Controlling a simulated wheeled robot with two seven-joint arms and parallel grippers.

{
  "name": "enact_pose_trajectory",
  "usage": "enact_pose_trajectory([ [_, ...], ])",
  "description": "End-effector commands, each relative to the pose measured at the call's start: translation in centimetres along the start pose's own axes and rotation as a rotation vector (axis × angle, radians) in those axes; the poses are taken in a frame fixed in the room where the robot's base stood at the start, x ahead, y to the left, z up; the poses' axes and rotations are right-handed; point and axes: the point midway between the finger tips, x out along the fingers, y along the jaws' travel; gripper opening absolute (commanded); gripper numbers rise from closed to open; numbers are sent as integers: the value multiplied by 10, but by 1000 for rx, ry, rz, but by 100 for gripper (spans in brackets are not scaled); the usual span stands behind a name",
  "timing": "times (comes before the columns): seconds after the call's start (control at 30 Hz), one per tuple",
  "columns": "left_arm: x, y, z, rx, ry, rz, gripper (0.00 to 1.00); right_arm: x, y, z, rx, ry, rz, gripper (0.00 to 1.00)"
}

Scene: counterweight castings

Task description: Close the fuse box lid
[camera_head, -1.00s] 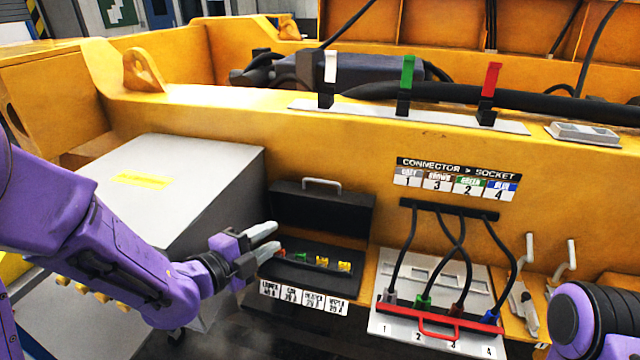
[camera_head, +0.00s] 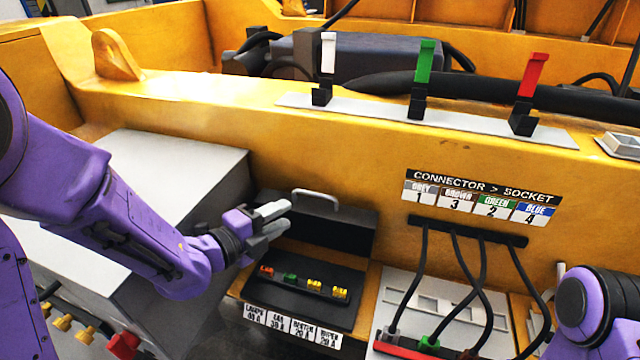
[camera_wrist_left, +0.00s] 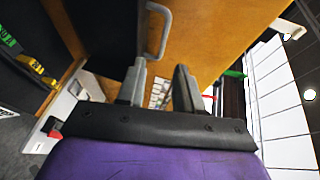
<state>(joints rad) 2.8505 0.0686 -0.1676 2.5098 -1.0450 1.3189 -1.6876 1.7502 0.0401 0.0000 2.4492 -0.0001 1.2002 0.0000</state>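The fuse box lid (camera_head: 335,231) is a black panel standing open behind the fuse box base (camera_head: 262,299), with a grey handle (camera_head: 317,194) on its upper edge. The base holds red, green and yellow fuses. My left gripper (camera_head: 279,219) is at the lid's left side, its fingers overlapping the lid's left part in the head view. In the left wrist view its two fingers (camera_wrist_left: 160,88) are apart with nothing between them. The lid (camera_wrist_left: 104,30) and handle (camera_wrist_left: 158,32) show just beyond the fingers. Contact cannot be told. My right gripper is out of view.
A grey box (camera_head: 150,180) stands left of the fuse box, under my left arm. On the right are a socket panel (camera_head: 402,287) with hanging black cables and a connector chart (camera_head: 480,198). A yellow beam (camera_head: 200,110) runs behind, with white, green and red clips.

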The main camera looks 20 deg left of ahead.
Motion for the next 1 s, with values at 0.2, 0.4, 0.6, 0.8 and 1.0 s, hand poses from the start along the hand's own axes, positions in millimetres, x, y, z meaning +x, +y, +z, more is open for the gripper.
enact_pose_trajectory([
  [0.2,15,5,0,4,3,-2,35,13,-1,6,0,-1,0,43],
  [0.4,59,-3,-2,-2,5,3,35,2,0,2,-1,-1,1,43],
  [0.6,94,-3,-1,0,2,2,35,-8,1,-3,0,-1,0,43],
  [0.8,105,0,0,-1,-1,0,35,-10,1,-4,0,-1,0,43],
  [1.0,105,0,0,-1,-1,0,29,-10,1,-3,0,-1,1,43],
])
